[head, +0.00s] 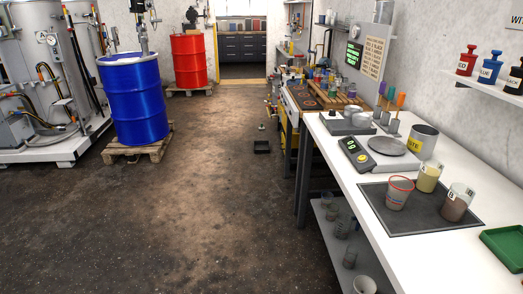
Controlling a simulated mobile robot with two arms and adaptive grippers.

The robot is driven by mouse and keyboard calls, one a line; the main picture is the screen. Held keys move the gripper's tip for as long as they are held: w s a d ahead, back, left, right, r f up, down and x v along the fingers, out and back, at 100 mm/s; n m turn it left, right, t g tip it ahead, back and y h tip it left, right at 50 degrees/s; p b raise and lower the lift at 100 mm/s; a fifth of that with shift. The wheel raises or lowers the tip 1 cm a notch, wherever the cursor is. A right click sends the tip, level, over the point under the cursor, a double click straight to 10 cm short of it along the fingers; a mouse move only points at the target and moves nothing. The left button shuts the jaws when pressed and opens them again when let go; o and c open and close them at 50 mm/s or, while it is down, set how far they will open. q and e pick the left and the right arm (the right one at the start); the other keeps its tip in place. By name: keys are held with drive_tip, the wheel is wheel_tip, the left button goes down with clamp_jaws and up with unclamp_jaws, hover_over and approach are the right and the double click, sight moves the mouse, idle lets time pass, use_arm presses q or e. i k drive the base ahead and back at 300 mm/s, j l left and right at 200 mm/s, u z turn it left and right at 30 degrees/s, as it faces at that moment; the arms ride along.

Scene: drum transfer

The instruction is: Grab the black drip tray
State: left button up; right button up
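The black drip tray (262,150) is a small, dark, shallow square tray. It lies on the brown floor in the middle distance, left of the workbench legs and right of the blue drum. Its inside looks dark and empty, though it is small in the picture. Neither of my grippers shows in the head view, so I cannot see what they hold or whether they are open.
A blue drum (136,108) stands on a wooden pallet at left, a red drum (188,62) on another behind. A small object (262,127) lies on the floor beyond the tray. The white workbench (352,184) fills the right side. The floor before the tray is clear.

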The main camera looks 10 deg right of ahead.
sight(260, 146)
drive_tip(key=i+z, duration=0.2)
drive_tip(key=i, duration=4.45)
